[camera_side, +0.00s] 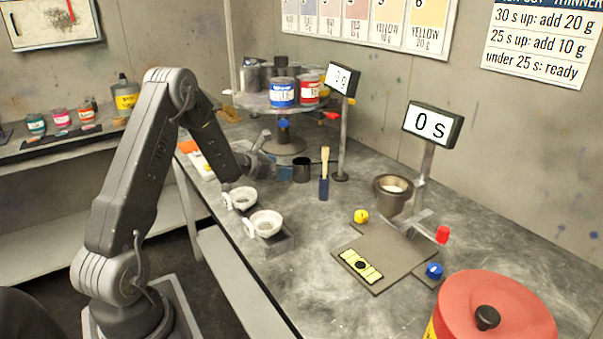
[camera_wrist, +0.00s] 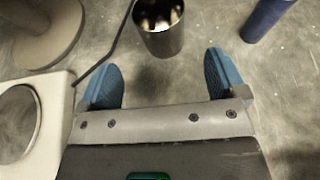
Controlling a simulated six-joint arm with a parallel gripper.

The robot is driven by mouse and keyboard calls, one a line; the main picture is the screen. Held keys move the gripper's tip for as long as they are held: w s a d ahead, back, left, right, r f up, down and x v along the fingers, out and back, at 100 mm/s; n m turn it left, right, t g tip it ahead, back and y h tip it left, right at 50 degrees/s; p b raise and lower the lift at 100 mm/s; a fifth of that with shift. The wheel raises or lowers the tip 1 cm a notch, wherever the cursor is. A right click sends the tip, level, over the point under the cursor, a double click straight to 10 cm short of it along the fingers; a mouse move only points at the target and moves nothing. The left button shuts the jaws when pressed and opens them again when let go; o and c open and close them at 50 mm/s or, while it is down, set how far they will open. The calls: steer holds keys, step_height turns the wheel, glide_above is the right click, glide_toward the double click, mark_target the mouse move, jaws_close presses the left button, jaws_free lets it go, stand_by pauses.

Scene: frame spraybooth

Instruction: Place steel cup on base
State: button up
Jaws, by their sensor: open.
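The steel cup (camera_wrist: 163,42) stands upright on the bench, just ahead of my gripper (camera_wrist: 162,64) in the wrist view. Its shiny inside shows and looks empty. The two blue fingers are spread wide, with the cup beyond and between their tips, not touching it. In the side view the cup (camera_side: 302,171) looks dark and stands right of my gripper (camera_side: 273,160), whose fingers are hard to make out. A flat grey plate (camera_side: 405,250) with a yellow marked strip lies at the front right below the timer stand; I cannot tell whether it is the base.
A white unit with a round plate (camera_wrist: 48,115) is close left of my gripper. A blue holder (camera_side: 324,189) with a brush stands right of the cup. A turntable (camera_side: 262,101) with cans stands behind.

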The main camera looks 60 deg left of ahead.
mark_target(299, 170)
steer(key=x, duration=0.8)
steer(key=shift+w+d+f, duration=0.15)
steer(key=shift+w+f, duration=0.15)
steer(key=shift+f, duration=0.1)
steer(key=c, duration=1.1)
steer(key=shift+r, duration=0.1)
step_height(299, 170, up, 7)
steer(key=shift+s, duration=0.25)
steer(key=s, duration=1.7)
steer(key=w+d+r+m+h, duration=0.1)
steer(key=w+d+r+h, duration=0.1)
steer(key=d, duration=1.3)
steer(key=w+d+r+m+h, duration=0.2)
steer(key=w+d, duration=0.2)
steer(key=d, duration=1.1)
steer(key=shift+w+r+g, duration=0.2)
steer(key=shift+r+g, duration=0.05)
steer(key=shift+g, duration=0.15)
